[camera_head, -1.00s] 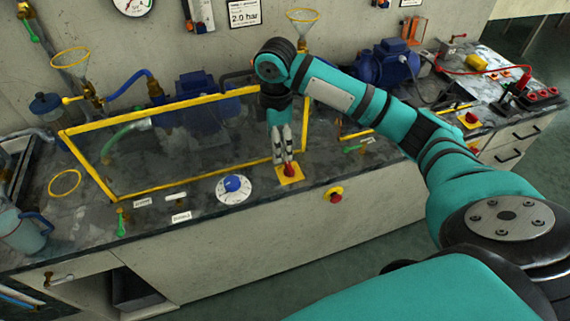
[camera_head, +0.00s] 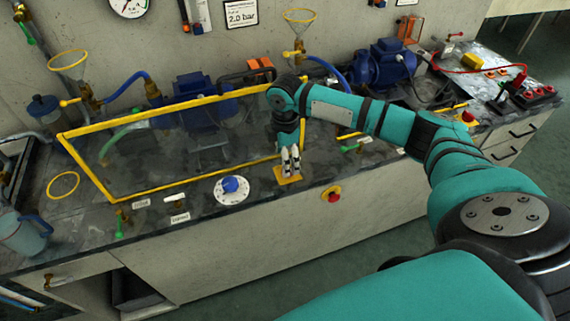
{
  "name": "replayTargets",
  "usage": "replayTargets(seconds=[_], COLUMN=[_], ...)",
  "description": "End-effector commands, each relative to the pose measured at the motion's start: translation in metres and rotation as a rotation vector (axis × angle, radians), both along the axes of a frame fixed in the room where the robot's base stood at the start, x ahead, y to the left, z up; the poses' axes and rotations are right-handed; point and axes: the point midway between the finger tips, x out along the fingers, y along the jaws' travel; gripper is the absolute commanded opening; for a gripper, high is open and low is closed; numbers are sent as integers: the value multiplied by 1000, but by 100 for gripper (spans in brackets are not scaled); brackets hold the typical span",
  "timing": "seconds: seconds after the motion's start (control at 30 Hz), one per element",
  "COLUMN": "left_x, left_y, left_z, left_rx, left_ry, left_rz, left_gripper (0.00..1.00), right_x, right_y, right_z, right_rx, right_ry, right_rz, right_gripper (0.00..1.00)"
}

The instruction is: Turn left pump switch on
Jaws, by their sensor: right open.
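The left pump switch is a yellow plate (camera_head: 283,179) on the front edge of the bench, right of the blue dial. Its red handle is hidden behind my gripper's fingers. My right gripper (camera_head: 290,168) is open and points down right over this plate, with its fingertips at or just above it. I cannot tell whether the fingers touch the handle. The left blue pump (camera_head: 203,112) stands behind a yellow-edged clear panel (camera_head: 180,187). A similar switch with a red handle (camera_head: 467,117) sits farther right. My left gripper is not in view.
A blue knob on a white dial (camera_head: 232,188) is just left of the gripper. A green-handled valve (camera_head: 350,148) lies to the right, and a second blue pump (camera_head: 391,62) stands behind my arm.

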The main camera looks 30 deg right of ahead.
Motion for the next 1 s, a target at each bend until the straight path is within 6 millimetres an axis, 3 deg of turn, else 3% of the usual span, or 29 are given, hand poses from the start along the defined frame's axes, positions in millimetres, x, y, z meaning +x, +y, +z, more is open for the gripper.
replayTargets(seconds=[0.23,0.6,1.0], left_x=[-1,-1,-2], left_y=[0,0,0], left_z=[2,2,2], left_rx=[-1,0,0], left_ry=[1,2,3], left_rz=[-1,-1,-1], left_gripper=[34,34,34], right_x=[0,0,0], right_y=[0,0,0], right_z=[-31,-36,-36], right_rx=[-1,0,0], right_ry=[1,-1,0], right_rz=[0,1,1], right_gripper=[69,69,17])
